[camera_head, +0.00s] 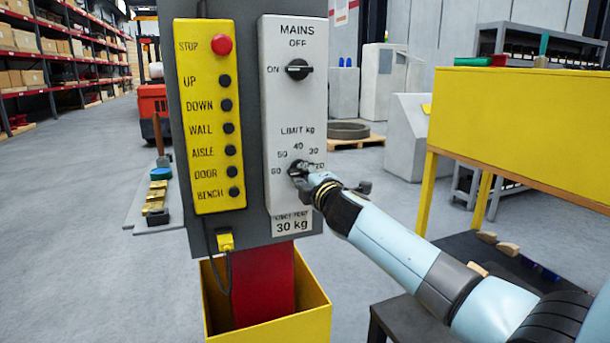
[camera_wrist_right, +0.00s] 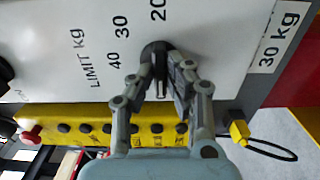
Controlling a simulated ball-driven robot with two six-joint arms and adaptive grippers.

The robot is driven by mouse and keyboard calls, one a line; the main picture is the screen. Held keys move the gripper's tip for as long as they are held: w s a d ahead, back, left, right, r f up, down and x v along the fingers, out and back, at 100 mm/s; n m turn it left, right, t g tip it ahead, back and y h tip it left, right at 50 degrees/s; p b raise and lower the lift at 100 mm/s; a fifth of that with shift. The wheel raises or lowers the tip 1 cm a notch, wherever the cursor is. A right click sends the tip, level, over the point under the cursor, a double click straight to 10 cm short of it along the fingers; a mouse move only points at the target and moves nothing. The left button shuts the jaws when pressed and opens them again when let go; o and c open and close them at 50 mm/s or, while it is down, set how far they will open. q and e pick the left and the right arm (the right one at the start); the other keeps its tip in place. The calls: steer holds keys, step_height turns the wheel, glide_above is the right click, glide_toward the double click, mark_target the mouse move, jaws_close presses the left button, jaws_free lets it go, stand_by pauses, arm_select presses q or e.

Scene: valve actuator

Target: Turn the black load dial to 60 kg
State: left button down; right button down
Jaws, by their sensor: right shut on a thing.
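The black load dial (camera_head: 296,167) sits low on the white panel (camera_head: 297,100), under the words LIMIT kg. Marks 60, 50, 40, 30 and 20 ring it. My right gripper (camera_head: 305,176) reaches it from the lower right and is shut on it. In the right wrist view, the fingers (camera_wrist_right: 169,88) close around the dial's raised grip, and the dial's round base (camera_wrist_right: 154,49) shows behind them. The fingers hide part of the dial, so I cannot tell which mark it points to. A plate (camera_head: 292,224) below reads 30 kg. My left gripper is not in view.
A black mains switch (camera_head: 299,69) is higher on the white panel. A yellow button strip (camera_head: 212,115) with a red stop button (camera_head: 221,45) stands left of it. A yellow bench (camera_head: 520,120) is at the right. Open floor lies to the left.

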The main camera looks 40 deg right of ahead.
steer(key=shift+f, duration=0.1)
steer(key=c, duration=1.3)
jaws_free()
steer(key=v, duration=1.2)
steer(key=shift+f, duration=0.1)
